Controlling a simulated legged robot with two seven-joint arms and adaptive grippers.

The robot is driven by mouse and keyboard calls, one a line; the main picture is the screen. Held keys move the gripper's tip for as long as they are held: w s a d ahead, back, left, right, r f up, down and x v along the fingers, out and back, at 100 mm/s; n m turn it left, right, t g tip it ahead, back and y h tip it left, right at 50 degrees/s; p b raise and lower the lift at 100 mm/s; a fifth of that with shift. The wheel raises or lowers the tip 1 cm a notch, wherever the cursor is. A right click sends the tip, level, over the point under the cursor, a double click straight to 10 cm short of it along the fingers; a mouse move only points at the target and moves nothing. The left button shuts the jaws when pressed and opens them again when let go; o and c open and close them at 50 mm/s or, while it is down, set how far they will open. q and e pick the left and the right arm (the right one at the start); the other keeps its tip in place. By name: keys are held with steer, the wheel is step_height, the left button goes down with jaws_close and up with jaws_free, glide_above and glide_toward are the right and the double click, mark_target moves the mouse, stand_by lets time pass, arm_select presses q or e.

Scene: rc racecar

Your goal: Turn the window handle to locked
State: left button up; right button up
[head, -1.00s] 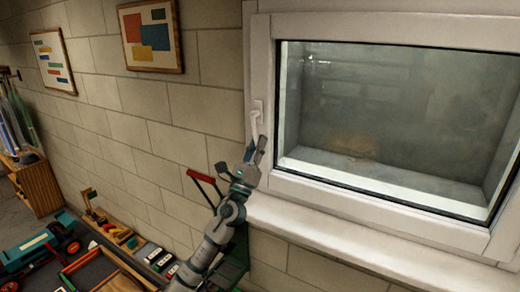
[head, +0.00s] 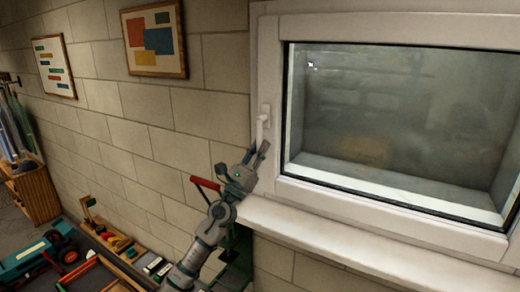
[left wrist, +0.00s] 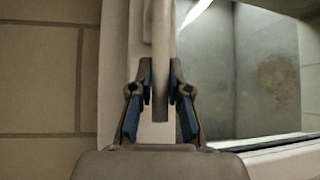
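The white window handle (head: 263,127) is on the left side of the window frame (head: 264,70) and points down, close to vertical. My left gripper (head: 258,153) is at the handle's lower end, reaching up from below. In the left wrist view the handle (left wrist: 160,85) runs down between the two fingertips of my left gripper (left wrist: 161,78). My right gripper is not in view.
The window sill (head: 340,240) juts out below the window, just right of my left arm. The block wall (head: 155,110) is on the left. A red-handled thing (head: 205,184) stands beside my arm. Toys, including a teal car (head: 35,257), lie low at the left.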

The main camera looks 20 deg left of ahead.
arm_select(q)
steer(key=o, duration=0.4)
steer(key=shift+a, duration=0.2)
steer(key=shift+f, duration=0.1)
steer(key=v, duration=1.2)
steer(key=shift+a, duration=0.15)
steer(key=shift+w, duration=0.15)
steer(key=shift+f, duration=0.1)
